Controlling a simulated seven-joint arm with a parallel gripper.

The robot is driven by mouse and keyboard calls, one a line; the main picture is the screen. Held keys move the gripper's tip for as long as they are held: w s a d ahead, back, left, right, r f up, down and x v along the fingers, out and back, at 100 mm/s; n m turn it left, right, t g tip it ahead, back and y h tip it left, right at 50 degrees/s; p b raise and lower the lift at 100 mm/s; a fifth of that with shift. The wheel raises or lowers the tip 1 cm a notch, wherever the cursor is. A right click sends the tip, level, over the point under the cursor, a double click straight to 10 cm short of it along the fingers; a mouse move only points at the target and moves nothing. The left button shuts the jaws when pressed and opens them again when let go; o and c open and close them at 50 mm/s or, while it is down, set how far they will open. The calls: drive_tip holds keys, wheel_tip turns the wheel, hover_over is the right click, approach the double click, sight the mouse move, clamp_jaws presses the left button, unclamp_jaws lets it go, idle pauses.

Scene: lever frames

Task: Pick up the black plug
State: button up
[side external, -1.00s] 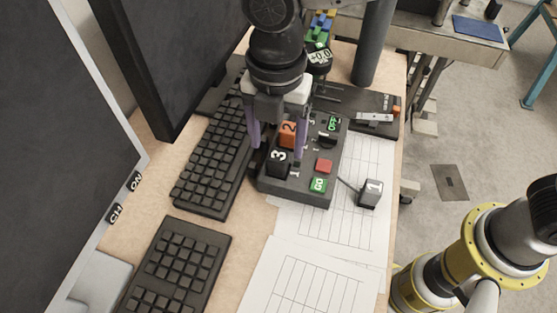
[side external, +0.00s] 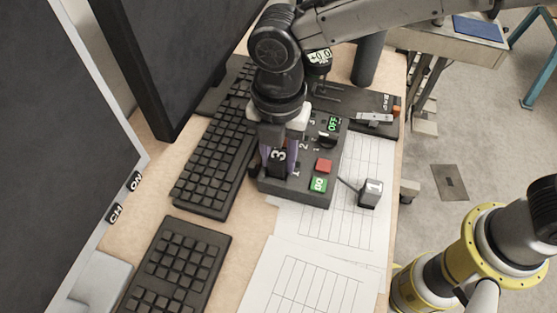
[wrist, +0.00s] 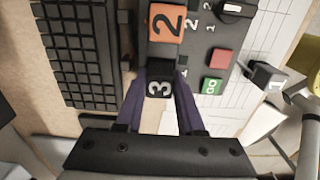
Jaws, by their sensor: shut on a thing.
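The black plug marked 3 (side external: 278,168) is at the near left end of the dark control box (side external: 325,197). In the wrist view the plug (wrist: 160,80) sits between my two purple fingers. My gripper (side external: 279,163) points down and is shut on this plug, one finger on each side. The plug looks upright over its place on the box; its base is hidden, so I cannot tell whether it is lifted. The orange plug marked 2 (wrist: 166,22) stands just beyond it in the wrist view and is hidden by my gripper in the side view.
The box has a red button (side external: 323,166) and a green GO button (side external: 318,184). A keyboard (side external: 215,160) lies close on the left. Monitors (side external: 60,140) stand further left.

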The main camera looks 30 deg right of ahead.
drive_tip(key=shift+r, duration=0.1)
clamp_jaws()
drive_tip(key=shift+r, duration=0.6)
drive_tip(key=s+d+r, duration=0.9)
drive_tip(key=d+r, duration=0.1)
drive_tip(key=r, duration=0.3)
drive_tip(key=shift+s+r, duration=0.25)
drive_tip(key=shift+r, duration=0.1)
drive_tip(key=shift+d, duration=0.1)
